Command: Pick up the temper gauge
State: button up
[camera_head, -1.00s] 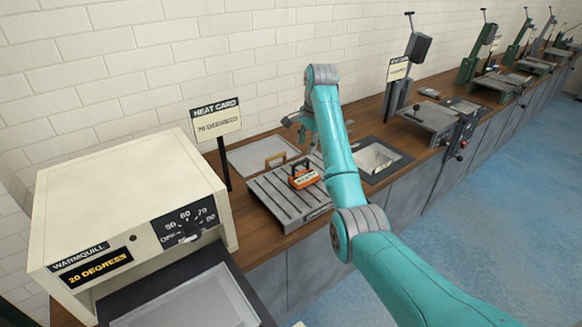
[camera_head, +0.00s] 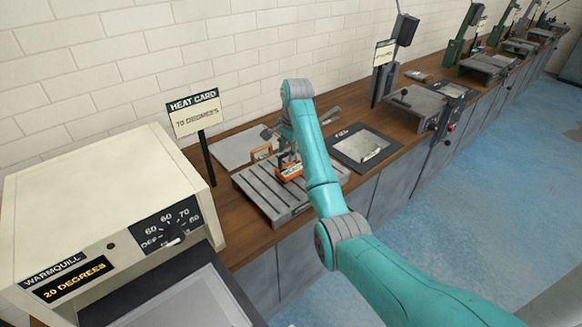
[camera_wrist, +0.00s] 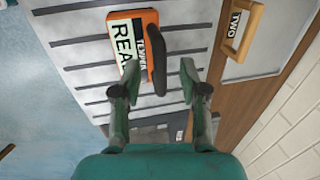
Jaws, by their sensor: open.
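The temper gauge (camera_wrist: 128,38) is an orange block with a dark handle and a label reading "TEMPER" and "REA", partly cut off. It lies on the grey slotted plate (camera_wrist: 85,62) in the wrist view. In the head view the orange gauge (camera_head: 290,171) sits on the slotted plate (camera_head: 262,197), partly hidden by my arm. My gripper (camera_wrist: 165,82) is open, with its fingers on either side of the near end of the gauge's handle as seen from the wrist. Whether they touch the handle I cannot tell.
A wooden-handled piece marked "TWO" (camera_wrist: 240,30) lies beside the slotted plate. A cream heater box (camera_head: 100,215) reading 20 degrees stands at the left. A heat card (camera_head: 195,112) reads 70 degrees. A dark-framed plate (camera_head: 365,148) lies to the right.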

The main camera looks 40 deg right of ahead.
jog(key=shift+w+f, duration=0.25)
jog(key=shift+f, duration=0.85)
grip_shut()
jog(key=shift+r, duration=0.1)
